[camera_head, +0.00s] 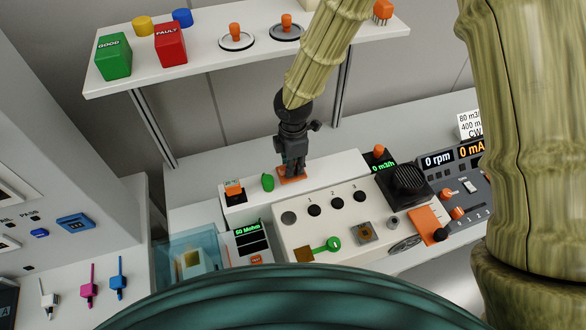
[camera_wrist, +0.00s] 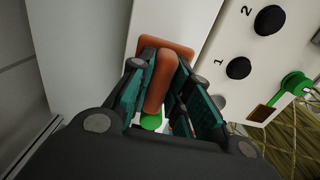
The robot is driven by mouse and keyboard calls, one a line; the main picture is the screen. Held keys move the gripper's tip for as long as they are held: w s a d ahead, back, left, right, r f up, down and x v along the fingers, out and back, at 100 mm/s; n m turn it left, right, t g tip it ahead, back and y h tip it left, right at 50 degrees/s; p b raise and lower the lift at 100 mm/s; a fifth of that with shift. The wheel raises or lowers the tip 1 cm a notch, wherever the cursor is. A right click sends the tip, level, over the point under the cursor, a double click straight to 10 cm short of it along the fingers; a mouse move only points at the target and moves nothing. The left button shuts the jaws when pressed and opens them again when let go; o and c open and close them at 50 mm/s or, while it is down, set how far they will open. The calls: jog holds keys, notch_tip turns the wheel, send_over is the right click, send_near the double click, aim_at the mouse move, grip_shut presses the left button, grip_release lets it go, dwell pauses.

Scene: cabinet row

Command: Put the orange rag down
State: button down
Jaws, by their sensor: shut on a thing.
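The orange rag (camera_head: 293,180) shows in the head view as a flat orange piece below my gripper (camera_head: 291,168), at the white raised ledge behind the sloped panel. In the wrist view the orange rag (camera_wrist: 155,88) has a rounded upright grip and a flat base at its far end. My gripper (camera_wrist: 158,75) is shut on that grip, with a finger on each side. The base is over or on the white ledge (camera_wrist: 172,22); I cannot tell whether it touches. The fingers hide part of the rag.
A green knob (camera_head: 267,182) and an orange-topped block (camera_head: 234,188) stand left of the rag on the ledge. A shelf (camera_head: 210,60) with green and red boxes is above. Clear white surface lies behind the ledge.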

notch_tip(320, 180, down, 2)
jog(key=shift+b, duration=0.4)
jog(key=shift+s+f+b, duration=0.1)
jog(key=shift+f+b, duration=0.2)
jog(key=shift+b, duration=0.05)
jog(key=shift+f, duration=0.15)
jog(key=c, duration=1.3)
grip_release()
notch_tip(320, 180, up, 12)
jog(key=b, duration=0.2)
jog(key=shift+b, duration=0.35)
